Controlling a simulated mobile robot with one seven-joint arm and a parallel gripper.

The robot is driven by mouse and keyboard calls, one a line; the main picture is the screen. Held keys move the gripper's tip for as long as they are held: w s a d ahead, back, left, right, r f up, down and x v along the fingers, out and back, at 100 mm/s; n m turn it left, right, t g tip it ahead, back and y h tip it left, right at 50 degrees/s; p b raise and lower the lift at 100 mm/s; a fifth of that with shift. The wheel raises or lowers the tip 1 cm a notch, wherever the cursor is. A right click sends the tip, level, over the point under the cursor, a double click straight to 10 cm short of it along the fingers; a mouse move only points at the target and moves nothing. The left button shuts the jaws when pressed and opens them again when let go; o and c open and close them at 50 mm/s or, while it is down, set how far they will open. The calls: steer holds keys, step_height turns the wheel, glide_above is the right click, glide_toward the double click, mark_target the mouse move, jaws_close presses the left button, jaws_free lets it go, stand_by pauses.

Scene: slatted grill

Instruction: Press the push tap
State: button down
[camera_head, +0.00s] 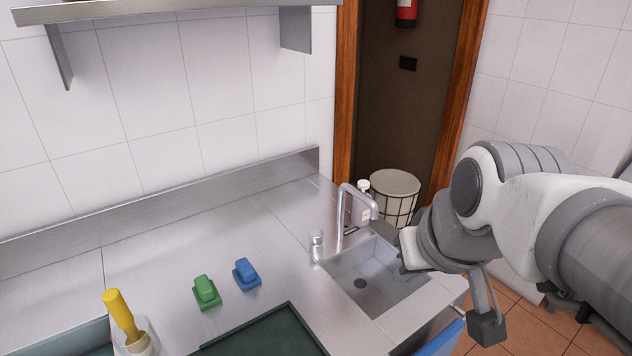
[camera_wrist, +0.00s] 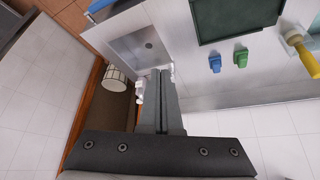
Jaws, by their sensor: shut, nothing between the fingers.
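The push tap (camera_head: 317,246) is a short, upright metal cylinder on the counter at the sink's left rear corner. A curved metal spout (camera_head: 345,205) rises just right of it and bends over the sink (camera_head: 372,285). In the wrist view, a small pale piece (camera_wrist: 171,72) shows beside the fingertips; it may be the push tap, but I cannot be sure. My gripper (camera_wrist: 160,73) is shut and empty, its fingers side by side. In the head view, my gripper (camera_head: 403,252) is right of the tap and spout, apart from the tap, near the sink's right side.
A soap bottle (camera_head: 361,202) stands behind the spout. Green (camera_head: 206,291) and blue (camera_head: 246,274) sponge-like blocks, a dark tray (camera_head: 265,335) and a yellow-handled tool (camera_head: 121,312) are on the left counter. A white bin (camera_head: 394,195) stands behind the sink by the doorway.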

steer(key=w+a+f+n+y+b, duration=0.1)
steer(key=w+f+b, duration=0.3)
steer(key=w, duration=0.6)
steer(key=w+a+f+n+t+y+b, duration=0.1)
steer(key=w+f+b, duration=0.4)
steer(key=w, duration=0.6)
steer(key=w+a+f+n+t+y+b, duration=0.1)
steer(key=w+a+f+n+y+b, duration=0.1)
steer(key=w, duration=0.8)
step_height(320, 180, down, 3)
steer(key=shift+w+a+r+n+y+b, duration=0.2)
steer(key=shift+w+a+n+y+b, duration=0.1)
steer(key=shift+a+n+b, duration=0.75)
steer(key=shift+a, duration=0.15)
glide_above(314, 231)
steer(key=s+d, duration=0.2)
steer(key=s, duration=0.1)
step_height(314, 231, down, 7)
steer(key=shift+w+f, duration=0.15)
steer(key=shift+f, duration=0.85)
steer(key=shift+w+f, duration=0.15)
steer(key=shift+f, duration=0.8)
steer(key=shift+b, duration=0.3)
